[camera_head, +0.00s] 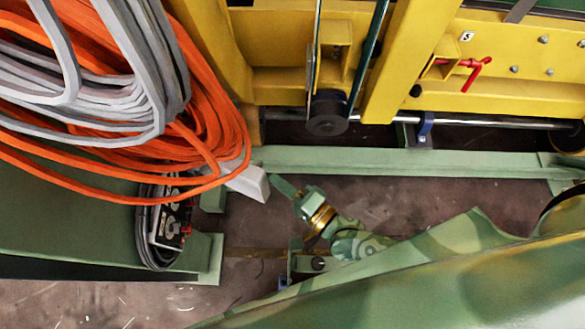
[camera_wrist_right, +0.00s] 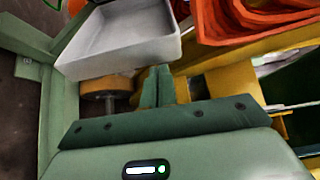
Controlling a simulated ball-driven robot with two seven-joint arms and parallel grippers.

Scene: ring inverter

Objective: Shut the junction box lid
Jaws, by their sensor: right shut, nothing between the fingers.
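A pale grey box-like part (camera_head: 250,183), which looks like the junction box or its lid, sticks out from under the cable coils in the head view. In the right wrist view it shows as a shallow tray-like shape (camera_wrist_right: 120,38) with a raised rim. I cannot tell the lid from the box body, and the cables hide the rest. My right gripper (camera_head: 281,186) is shut and empty, just right of the grey part. In the right wrist view its fingers (camera_wrist_right: 157,86) are together, close below the grey part; contact is unclear. My left gripper is not in view.
Orange cable coils (camera_head: 215,120) and grey cable coils (camera_head: 125,90) crowd the upper left. A dark control box (camera_head: 172,222) with a coiled black cable stands below them. A green beam (camera_head: 390,161) and yellow machine frame (camera_head: 480,90) with a red handle (camera_head: 476,72) lie behind my right arm.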

